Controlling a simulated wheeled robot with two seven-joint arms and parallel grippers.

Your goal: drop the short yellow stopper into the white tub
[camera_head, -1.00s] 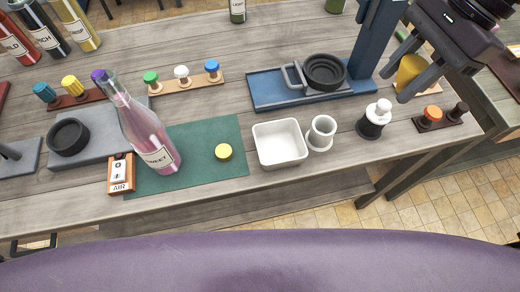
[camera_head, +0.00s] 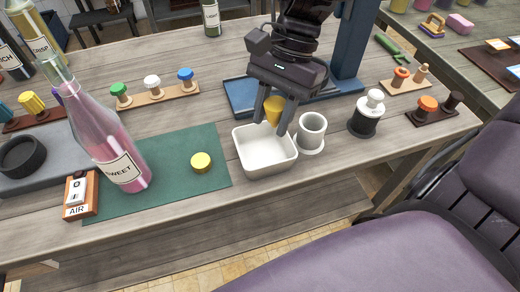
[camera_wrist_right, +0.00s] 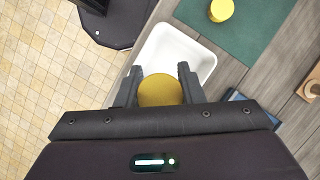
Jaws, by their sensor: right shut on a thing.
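My right gripper (camera_head: 271,122) is shut on a yellow tapered stopper (camera_head: 275,108), pointing down over the white tub (camera_head: 266,168). In the right wrist view the stopper (camera_wrist_right: 160,90) shows between the fingers (camera_wrist_right: 158,70), and the tub (camera_wrist_right: 206,66) lies beneath and beyond them. The stopper appears above the tub's back part; its exact height over the rim I cannot tell. A second, short round yellow stopper (camera_head: 201,162) lies on the green mat (camera_head: 182,190), left of the tub; it also shows in the right wrist view (camera_wrist_right: 221,10). My left gripper is not in view.
A white cup (camera_head: 311,131) stands close right of the tub, and a black-and-white jar (camera_head: 367,115) further right. A tall pink bottle (camera_head: 115,150) stands on the mat's left. A blue stand (camera_head: 354,45) rises behind. A purple chair (camera_head: 350,255) is in front.

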